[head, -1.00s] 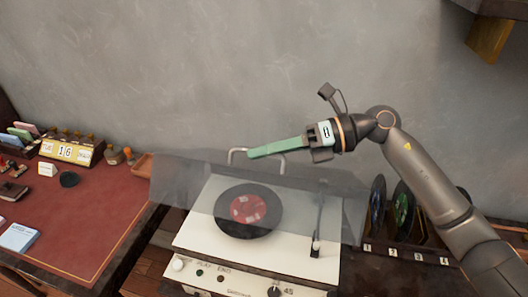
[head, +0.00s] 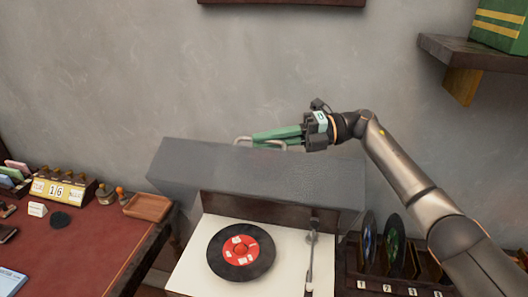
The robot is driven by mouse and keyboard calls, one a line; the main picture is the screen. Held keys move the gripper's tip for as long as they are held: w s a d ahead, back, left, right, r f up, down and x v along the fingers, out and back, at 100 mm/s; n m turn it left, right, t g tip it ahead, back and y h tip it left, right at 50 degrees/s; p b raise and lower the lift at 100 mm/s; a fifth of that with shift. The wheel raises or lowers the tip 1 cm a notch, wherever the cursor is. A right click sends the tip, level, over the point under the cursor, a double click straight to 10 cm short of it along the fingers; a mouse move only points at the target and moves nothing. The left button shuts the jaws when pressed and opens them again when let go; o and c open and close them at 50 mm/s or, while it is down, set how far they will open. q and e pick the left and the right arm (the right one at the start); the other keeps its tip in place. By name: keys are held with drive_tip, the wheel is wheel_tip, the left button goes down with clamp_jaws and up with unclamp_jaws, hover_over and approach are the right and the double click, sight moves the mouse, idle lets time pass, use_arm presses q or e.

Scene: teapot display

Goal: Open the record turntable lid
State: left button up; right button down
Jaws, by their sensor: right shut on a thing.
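The record turntable (head: 203,264) has a white deck with a black record (head: 221,268) and its red label on it, and a tonearm (head: 310,262) at its right. Its grey lid (head: 255,180) is tilted up at the back, so the deck and record show uncovered. A metal handle (head: 281,148) sits on the lid's upper edge. My right gripper (head: 262,138), with green fingers, is shut on this handle; the fingers partly hide it. The turntable's front is cut off by the picture's lower edge. My left gripper is not in view.
A red-topped desk (head: 85,250) with a wooden tray (head: 147,207) and a calendar (head: 58,191) stands at left. A rack of records (head: 392,245) stands right of the turntable, beside my right arm. A wall shelf (head: 470,55) juts out at upper right.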

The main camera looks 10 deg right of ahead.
drive_tip(key=shift+w+d+r+m, duration=0.2)
drive_tip(key=shift+w, duration=0.25)
drive_tip(key=shift+w+d+r+m, duration=0.15)
drive_tip(key=shift+w+r+m, duration=0.05)
drive_tip(key=shift+w, duration=0.25)
drive_tip(key=c, duration=0.9)
unclamp_jaws()
drive_tip(key=shift+f, duration=0.1)
